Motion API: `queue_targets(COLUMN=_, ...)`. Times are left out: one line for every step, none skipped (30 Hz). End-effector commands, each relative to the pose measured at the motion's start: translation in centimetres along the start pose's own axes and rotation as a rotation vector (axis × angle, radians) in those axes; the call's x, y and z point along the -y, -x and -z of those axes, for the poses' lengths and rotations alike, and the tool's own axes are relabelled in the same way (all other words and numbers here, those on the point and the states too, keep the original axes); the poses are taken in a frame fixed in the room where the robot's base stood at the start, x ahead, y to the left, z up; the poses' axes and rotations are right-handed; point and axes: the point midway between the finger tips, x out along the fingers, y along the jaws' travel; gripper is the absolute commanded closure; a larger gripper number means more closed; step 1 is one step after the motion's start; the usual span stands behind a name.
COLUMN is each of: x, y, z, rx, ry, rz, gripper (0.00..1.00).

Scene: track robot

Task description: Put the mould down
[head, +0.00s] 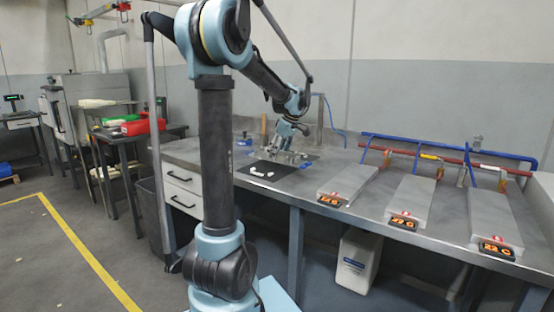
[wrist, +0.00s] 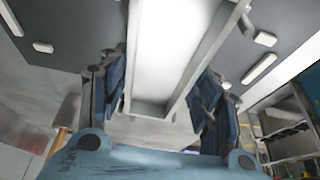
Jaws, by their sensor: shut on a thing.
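My gripper (head: 288,130) is over the back of the grey workbench, beyond the dark mat. In the wrist view my gripper (wrist: 164,90) has its two blue-padded fingers on either side of a long, pale, channel-shaped mould (wrist: 172,50) and is shut on it. The mould has raised metallic side walls and a closed near end, and runs up out of the picture. In the head view the mould is too small to tell from the metal pieces below my gripper, so its gap to the bench cannot be told.
The dark mat (head: 257,172) carries small white pieces. Three flat metal plates with orange displays, such as the left plate (head: 347,179), fill the bench's right side under blue and red pipes (head: 440,149). Small blue items and an upright post stand near my gripper. Bare bench (head: 305,187) lies between mat and plates.

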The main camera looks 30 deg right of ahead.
Motion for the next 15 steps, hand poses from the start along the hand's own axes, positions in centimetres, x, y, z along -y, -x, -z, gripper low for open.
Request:
queue_targets(x=0.0, y=-0.6, z=-0.2, rx=0.000, ry=0.000, rz=0.000, gripper=0.92)
queue_targets(x=0.0, y=-1.0, z=-0.4, rx=0.000, ry=0.000, rz=0.000, gripper=0.92)
queue_targets(x=0.0, y=-1.5, z=-0.6, rx=0.000, ry=0.000, rz=0.000, gripper=0.92)
queue_targets(x=0.0, y=-1.7, z=-0.7, rx=-0.001, ry=0.000, rz=0.000, gripper=0.92)
queue_targets(x=0.0, y=-1.9, z=-0.8, rx=-0.001, ry=0.000, rz=0.000, gripper=0.92)
queue_targets(x=0.0, y=-2.1, z=-0.9, rx=-0.001, ry=0.000, rz=0.000, gripper=0.92)
queue_targets(x=0.0, y=-2.2, z=-0.9, rx=-0.001, ry=0.000, rz=0.000, gripper=0.92)
queue_targets(x=0.0, y=-2.2, z=-0.9, rx=-0.001, ry=0.000, rz=0.000, gripper=0.92)
queue_targets(x=0.0, y=-2.2, z=-0.9, rx=-0.001, ry=0.000, rz=0.000, gripper=0.92)
queue_targets(x=0.0, y=-2.2, z=-0.9, rx=-0.001, ry=0.000, rz=0.000, gripper=0.92)
queue_targets(x=0.0, y=-2.2, z=-0.9, rx=-0.001, ry=0.000, rz=0.000, gripper=0.92)
queue_targets(x=0.0, y=-2.2, z=-0.9, rx=-0.001, ry=0.000, rz=0.000, gripper=0.92)
queue_targets(x=0.0, y=-2.2, z=-0.9, rx=-0.001, ry=0.000, rz=0.000, gripper=0.92)
queue_targets(x=0.0, y=-2.2, z=-0.9, rx=-0.001, ry=0.000, rz=0.000, gripper=0.92)
queue_targets(x=0.0, y=-2.3, z=-0.9, rx=-0.001, ry=0.000, rz=0.000, gripper=0.92)
